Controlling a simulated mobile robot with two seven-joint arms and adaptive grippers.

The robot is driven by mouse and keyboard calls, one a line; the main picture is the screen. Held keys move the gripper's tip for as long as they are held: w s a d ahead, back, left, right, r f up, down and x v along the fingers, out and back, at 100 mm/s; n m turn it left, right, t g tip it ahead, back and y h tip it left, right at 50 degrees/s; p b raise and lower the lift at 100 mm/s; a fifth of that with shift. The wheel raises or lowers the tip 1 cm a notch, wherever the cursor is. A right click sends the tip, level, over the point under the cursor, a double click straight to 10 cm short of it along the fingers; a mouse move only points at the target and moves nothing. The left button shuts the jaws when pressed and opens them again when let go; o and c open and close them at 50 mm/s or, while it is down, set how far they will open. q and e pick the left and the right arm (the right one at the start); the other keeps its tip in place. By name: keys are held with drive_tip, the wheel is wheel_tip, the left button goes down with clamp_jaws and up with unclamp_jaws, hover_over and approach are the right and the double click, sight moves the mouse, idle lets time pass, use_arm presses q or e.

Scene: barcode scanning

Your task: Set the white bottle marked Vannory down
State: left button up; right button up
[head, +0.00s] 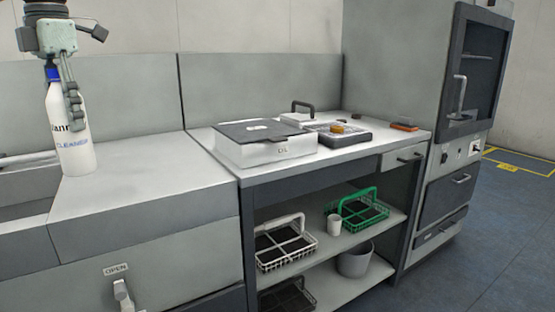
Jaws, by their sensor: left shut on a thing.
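The white bottle (72,134) stands upright at the left of the head view, with a blue neck, dark letters that read in part "ann" and the blue word "CLEANER". My left gripper (64,88) comes down from above and is shut on its upper part. A finger covers part of the lettering. The bottle's base is at the pale counter (140,185) beside the sink; I cannot tell whether it touches. My right gripper is not in view.
A white box with a dark lid (264,148) and a dark scale-like device (338,134) stand on the counter to the right. Shelves below hold a white wire basket (286,246), a green one (362,209) and a cup (334,224). The counter right of the bottle is clear.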

sight(87, 158)
use_arm(q)
drive_tip(key=d+f+m, duration=0.1)
drive_tip(key=f+m, duration=0.1)
drive_tip(key=s+d+f+m, duration=0.1)
drive_tip(key=f+m, duration=0.1)
drive_tip(key=f, duration=0.1)
drive_tip(key=s+d+f+m, duration=0.1)
drive_tip(key=d+f+m, duration=0.1)
drive_tip(key=shift+s+f, duration=0.25)
drive_tip(key=shift+f, duration=0.05)
drive_tip(key=s+d+f+m, duration=0.4)
drive_tip(key=d+f+m, duration=0.3)
drive_tip(key=f+m, duration=0.5)
drive_tip(key=s+d+f+m, duration=0.4)
drive_tip(key=d+f+m, duration=0.4)
drive_tip(key=f+m, duration=0.3)
wheel_tip(87, 158, down, 2)
drive_tip(key=shift+s+d+f+m, duration=0.1)
drive_tip(key=shift+s+d+m, duration=0.2)
drive_tip(key=shift+s+m, duration=0.1)
drive_tip(key=shift+a+f, duration=0.1)
drive_tip(key=shift+a, duration=0.1)
drive_tip(key=shift+s+d+f, duration=0.1)
drive_tip(key=shift+r, duration=0.2)
